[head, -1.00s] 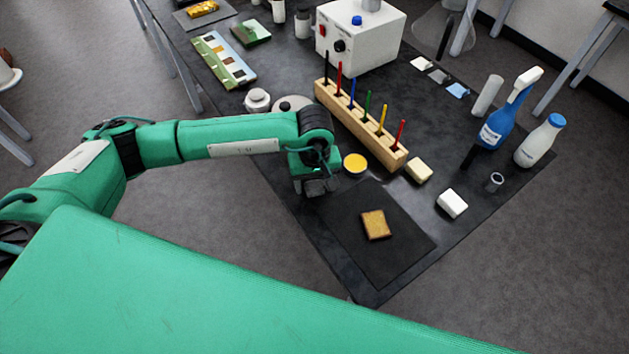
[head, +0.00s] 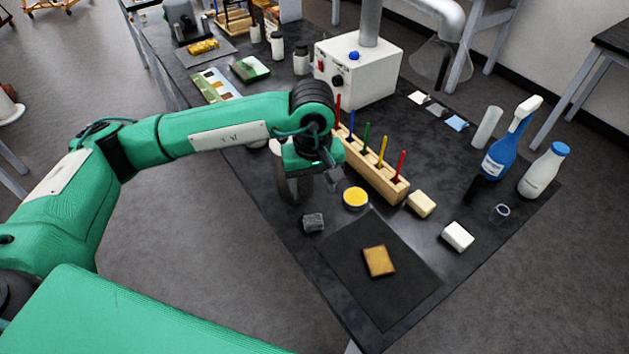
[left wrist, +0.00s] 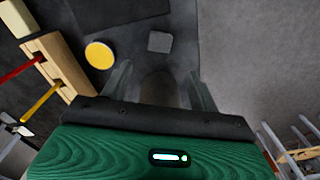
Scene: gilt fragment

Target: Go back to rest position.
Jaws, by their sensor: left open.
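My left gripper (head: 306,183) hangs above the near left edge of the dark table. In the left wrist view its two fingers (left wrist: 160,88) stand apart with nothing between them. A small grey block (head: 313,222) lies on the table below and in front of the gripper, clear of it. It also shows in the left wrist view (left wrist: 160,41), beyond the fingertips. The gilt fragment (head: 378,261), a flat gold-brown piece, lies on the black mat (head: 400,297). My right gripper is not in view.
A yellow-filled round dish (head: 356,198) and a wooden rack (head: 366,173) with coloured sticks stand close right of the gripper. A white box (head: 366,74) stands behind. A blue spray bottle (head: 499,146) and a white bottle (head: 542,173) stand at right. Floor left of the table is clear.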

